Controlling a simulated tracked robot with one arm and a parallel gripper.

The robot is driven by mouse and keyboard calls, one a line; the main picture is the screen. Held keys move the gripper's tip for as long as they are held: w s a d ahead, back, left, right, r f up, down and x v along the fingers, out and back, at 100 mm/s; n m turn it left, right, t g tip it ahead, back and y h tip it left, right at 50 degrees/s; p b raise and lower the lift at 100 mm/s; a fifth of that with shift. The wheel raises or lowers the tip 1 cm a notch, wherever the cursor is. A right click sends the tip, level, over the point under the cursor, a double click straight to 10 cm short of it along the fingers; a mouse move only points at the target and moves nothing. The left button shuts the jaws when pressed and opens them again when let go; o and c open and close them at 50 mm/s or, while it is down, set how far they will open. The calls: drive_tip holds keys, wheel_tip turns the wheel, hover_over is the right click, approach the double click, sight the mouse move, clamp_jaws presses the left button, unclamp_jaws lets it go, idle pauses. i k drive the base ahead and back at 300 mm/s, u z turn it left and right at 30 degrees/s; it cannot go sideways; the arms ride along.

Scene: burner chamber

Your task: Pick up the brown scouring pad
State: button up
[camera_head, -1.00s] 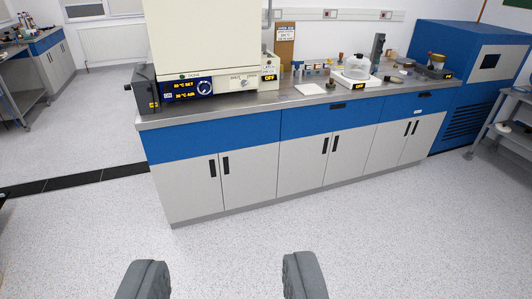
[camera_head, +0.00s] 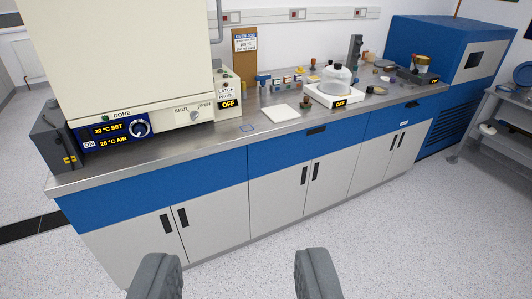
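My gripper (camera_head: 236,268) is open and empty, its two grey fingers wide apart at the bottom of the view, in front of the cabinets. I cannot single out the brown scouring pad for sure. Several small items stand on the steel worktop (camera_head: 205,137), too small to tell apart. Among them are a small brown piece (camera_head: 305,102) left of the glass dome and a small tan-and-dark item (camera_head: 377,90) right of it. My gripper is well short of all of them.
A cream oven (camera_head: 120,50) with a control panel stands on the left of the worktop. A glass dome (camera_head: 339,78) sits on a white base reading OFF. A white flat plate (camera_head: 281,112) lies nearby. A blue cabinet (camera_head: 430,40) stands at the right. Speckled floor is clear at lower right.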

sight(305, 105)
drive_tip(key=z, duration=0.15)
drive_tip(key=i, duration=1.4)
drive_tip(key=z, duration=0.25)
drive_tip(key=i, duration=2.2)
